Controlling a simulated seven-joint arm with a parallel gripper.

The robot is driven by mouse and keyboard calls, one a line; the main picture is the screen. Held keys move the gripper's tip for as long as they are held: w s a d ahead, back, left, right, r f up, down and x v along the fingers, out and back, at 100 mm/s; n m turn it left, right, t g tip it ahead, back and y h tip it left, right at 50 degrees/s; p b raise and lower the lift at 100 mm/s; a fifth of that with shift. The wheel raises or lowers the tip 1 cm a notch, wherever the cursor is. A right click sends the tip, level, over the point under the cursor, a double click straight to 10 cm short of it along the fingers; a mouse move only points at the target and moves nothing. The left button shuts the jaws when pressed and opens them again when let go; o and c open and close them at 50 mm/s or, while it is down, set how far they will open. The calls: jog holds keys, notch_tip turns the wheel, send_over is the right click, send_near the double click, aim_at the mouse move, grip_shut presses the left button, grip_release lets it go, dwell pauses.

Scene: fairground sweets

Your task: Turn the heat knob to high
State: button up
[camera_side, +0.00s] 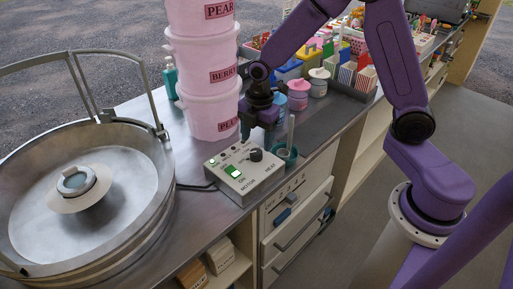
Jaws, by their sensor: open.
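The control box (233,186) is pale, with a lit green rocker switch (234,171) above the word MOTOR. The black heat knob (256,155) stands on its right side, above the word HEAT. The knob's pointer setting is too small to read. My gripper (257,128) points down just above and behind the knob. It is open and appears empty; its fingertips are small and dark here, and I cannot tell whether they touch the knob.
A cotton candy pan (140,132) fills the left. Stacked pink tubs (209,90) stand close behind the box. A teal cup (287,158) with a pale stick stands just right of the knob. Lidded pots (298,95) and a sweets tray (353,90) lie beyond.

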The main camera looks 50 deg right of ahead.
aim_at(256, 151)
jog(key=shift+w+f, duration=0.1)
jog(key=shift+f, duration=2.05)
jog(key=c, duration=1)
